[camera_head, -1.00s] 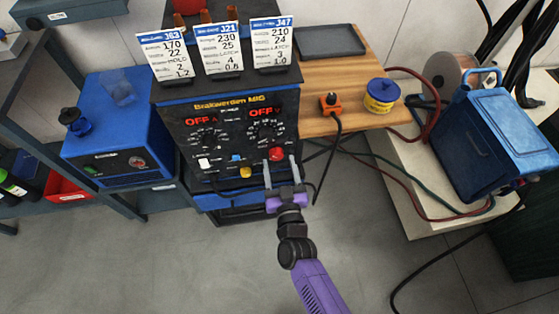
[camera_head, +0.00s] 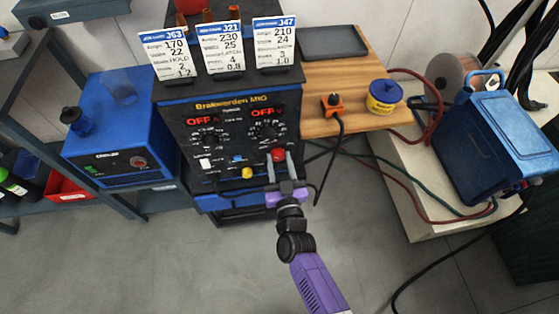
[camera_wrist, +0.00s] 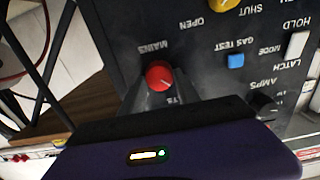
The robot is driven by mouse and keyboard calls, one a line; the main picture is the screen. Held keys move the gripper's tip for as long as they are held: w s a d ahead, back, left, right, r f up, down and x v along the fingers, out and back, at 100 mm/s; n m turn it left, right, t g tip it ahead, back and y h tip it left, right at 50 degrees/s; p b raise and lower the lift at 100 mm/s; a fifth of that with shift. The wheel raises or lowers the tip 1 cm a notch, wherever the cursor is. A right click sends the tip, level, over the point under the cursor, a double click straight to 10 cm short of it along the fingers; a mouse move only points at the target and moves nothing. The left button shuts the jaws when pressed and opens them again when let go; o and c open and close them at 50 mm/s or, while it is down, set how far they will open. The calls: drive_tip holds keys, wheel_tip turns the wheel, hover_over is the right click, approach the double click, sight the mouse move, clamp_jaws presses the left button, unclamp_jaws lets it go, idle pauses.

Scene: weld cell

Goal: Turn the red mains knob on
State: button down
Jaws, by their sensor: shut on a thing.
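The red mains knob (camera_head: 278,155) is on the lower right of the black welder panel (camera_head: 190,135). In the wrist view the knob (camera_wrist: 159,76) sits beside the upside-down word MAINS, with a pale mark on its face pointing to the lower right. My gripper (camera_head: 280,160) reaches up from below, its grey fingers on either side of the knob and shut on it. The wrist view shows the fingers (camera_wrist: 160,90) meeting the knob, partly hidden by it. Both red displays above read OFF.
A yellow knob (camera_head: 247,172), a blue button (camera_head: 237,159) and a white switch (camera_head: 206,163) are near the red knob. Job cards (camera_head: 220,48) stand on the welder. A black cable (camera_head: 331,165) hangs close to the right from an orange socket (camera_head: 332,105).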

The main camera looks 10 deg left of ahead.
drive_tip(key=shift+m, duration=0.4)
drive_tip(key=m+b, duration=0.1)
drive_tip(key=m, duration=0.2)
drive_tip(key=shift+d+f+m+b, duration=0.1)
drive_tip(key=shift+m+b, duration=0.2)
drive_tip(key=shift+m, duration=0.1)
drive_tip(key=m+b, duration=0.1)
drive_tip(key=m, duration=0.3)
drive_tip(key=shift+b, duration=0.3)
drive_tip(key=m+b, duration=0.1)
drive_tip(key=m, duration=0.4)
drive_tip(key=shift+d+f+b, duration=0.1)
drive_tip(key=shift+f+b, duration=0.05)
drive_tip(key=shift+b, duration=0.15)
drive_tip(key=m+b, duration=0.1)
drive_tip(key=m, duration=0.3)
drive_tip(key=shift+m, duration=0.3)
drive_tip(key=c, duration=0.9)
unclamp_jaws()
